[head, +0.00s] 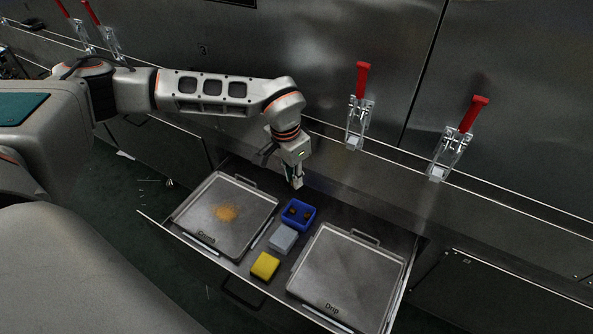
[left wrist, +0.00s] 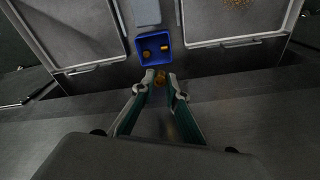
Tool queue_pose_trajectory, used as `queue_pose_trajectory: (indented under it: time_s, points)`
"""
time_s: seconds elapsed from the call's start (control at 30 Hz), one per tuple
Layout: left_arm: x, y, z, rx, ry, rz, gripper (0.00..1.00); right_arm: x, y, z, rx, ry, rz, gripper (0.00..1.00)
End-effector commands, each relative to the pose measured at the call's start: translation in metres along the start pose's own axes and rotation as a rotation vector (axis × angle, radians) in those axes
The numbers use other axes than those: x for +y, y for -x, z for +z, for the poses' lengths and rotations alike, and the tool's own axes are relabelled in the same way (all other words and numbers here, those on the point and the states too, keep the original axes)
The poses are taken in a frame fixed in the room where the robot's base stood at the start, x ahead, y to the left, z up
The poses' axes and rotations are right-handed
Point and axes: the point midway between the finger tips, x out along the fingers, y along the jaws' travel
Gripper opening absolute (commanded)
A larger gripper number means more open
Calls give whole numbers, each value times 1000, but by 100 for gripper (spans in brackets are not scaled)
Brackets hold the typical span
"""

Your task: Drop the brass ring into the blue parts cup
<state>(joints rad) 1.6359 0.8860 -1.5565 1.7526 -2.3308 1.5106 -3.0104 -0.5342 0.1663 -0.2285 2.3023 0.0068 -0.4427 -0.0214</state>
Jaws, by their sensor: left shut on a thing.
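My left gripper (head: 296,184) hangs over the back of the open drawer, just behind the blue parts cup (head: 298,228). In the left wrist view the left gripper (left wrist: 160,78) is shut on the small brass ring (left wrist: 160,77), which shows between its fingertips. The blue cup (left wrist: 153,62) lies just beyond the fingertips in that view. Two small brass-coloured pieces lie inside the cup. In the head view the ring cannot be made out at the fingertips. My right gripper is not in view.
The drawer holds a left tray (head: 203,237) with an orange-brown patch and a right tray (head: 347,272) marked "Drip". A grey block (head: 283,238) and a yellow block (head: 265,266) stand between them. Red-handled clamps (head: 362,80) line the ledge behind.

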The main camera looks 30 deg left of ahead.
Motion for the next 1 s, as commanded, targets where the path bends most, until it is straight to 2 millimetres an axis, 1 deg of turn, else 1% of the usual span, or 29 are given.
queue_pose_trajectory:
  time_s: [0.13, 0.27, 0.3, 0.37, 0.4, 0.7, 0.77, 0.87, 0.97, 1.0]
  points:
    - [0, -1, 0, 2, 1, 0, 0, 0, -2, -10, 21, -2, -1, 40]
    - [0, 0, -1, 3, 1, -1, 0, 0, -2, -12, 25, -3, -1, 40]
    - [0, 0, -1, 3, 1, -1, 16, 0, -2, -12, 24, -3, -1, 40]
    - [0, 0, -1, 3, 1, -1, 32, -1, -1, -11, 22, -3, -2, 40]
    - [0, 0, -1, 2, 1, -1, 33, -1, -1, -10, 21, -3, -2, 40]
    - [0, 0, -1, 2, 1, -1, 33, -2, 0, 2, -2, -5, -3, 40]
    - [0, 2, -1, 3, 1, -1, 33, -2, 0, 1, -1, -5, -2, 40]
    - [-1, 11, -1, 4, 1, -2, 33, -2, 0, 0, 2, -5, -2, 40]
    - [-1, 28, -2, 7, 0, -2, 33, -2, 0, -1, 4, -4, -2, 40]
    - [-1, 36, -2, 8, 1, -3, 33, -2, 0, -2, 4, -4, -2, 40]
